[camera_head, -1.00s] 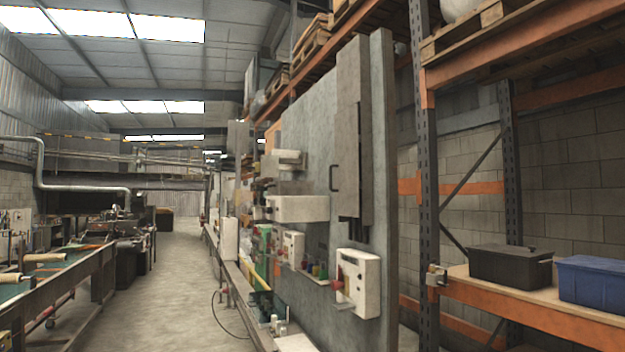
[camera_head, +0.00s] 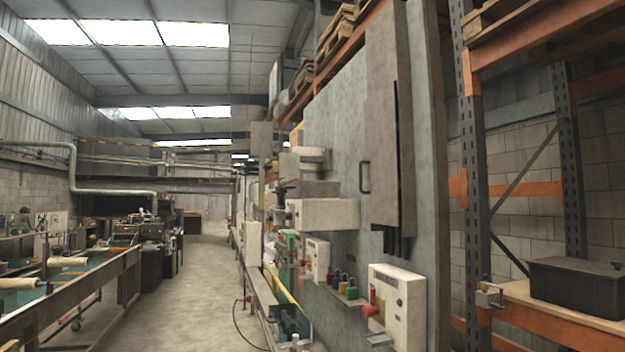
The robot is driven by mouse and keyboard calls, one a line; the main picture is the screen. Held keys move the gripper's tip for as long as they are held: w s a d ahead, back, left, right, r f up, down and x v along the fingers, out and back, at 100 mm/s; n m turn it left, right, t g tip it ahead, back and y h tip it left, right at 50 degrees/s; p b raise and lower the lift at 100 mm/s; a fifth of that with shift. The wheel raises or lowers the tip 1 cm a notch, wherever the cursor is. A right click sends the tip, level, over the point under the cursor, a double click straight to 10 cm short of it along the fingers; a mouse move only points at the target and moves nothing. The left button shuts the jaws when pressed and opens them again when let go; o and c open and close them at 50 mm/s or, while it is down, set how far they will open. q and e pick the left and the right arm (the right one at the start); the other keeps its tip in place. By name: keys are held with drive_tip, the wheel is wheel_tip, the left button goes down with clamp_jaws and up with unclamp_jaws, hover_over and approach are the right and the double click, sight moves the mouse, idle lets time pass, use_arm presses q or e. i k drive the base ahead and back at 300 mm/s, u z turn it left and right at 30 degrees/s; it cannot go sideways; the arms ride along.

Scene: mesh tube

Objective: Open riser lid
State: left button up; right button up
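A tall, narrow grey box with a closed front (camera_head: 392,130) is mounted upright on the grey wall panel at the right of centre; it may be the riser. A dark handle (camera_head: 364,177) sits at its left side. Dark cables or pipes show below its lower end. Whether this front is the lid, I cannot tell for certain. Neither of my grippers is in view.
White boxes (camera_head: 398,305) and coloured padlocks (camera_head: 345,285) are on the panel. Orange racking with a black crate (camera_head: 575,288) stands at the right. A conveyor bench (camera_head: 75,300) stands at the left. The concrete aisle (camera_head: 205,290) between is clear.

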sight(380, 161)
drive_tip(key=z, duration=0.05)
drive_tip(key=i, duration=0.75)
drive_tip(key=z, duration=0.65)
drive_tip(key=i, duration=0.45)
drive_tip(key=z, duration=0.45)
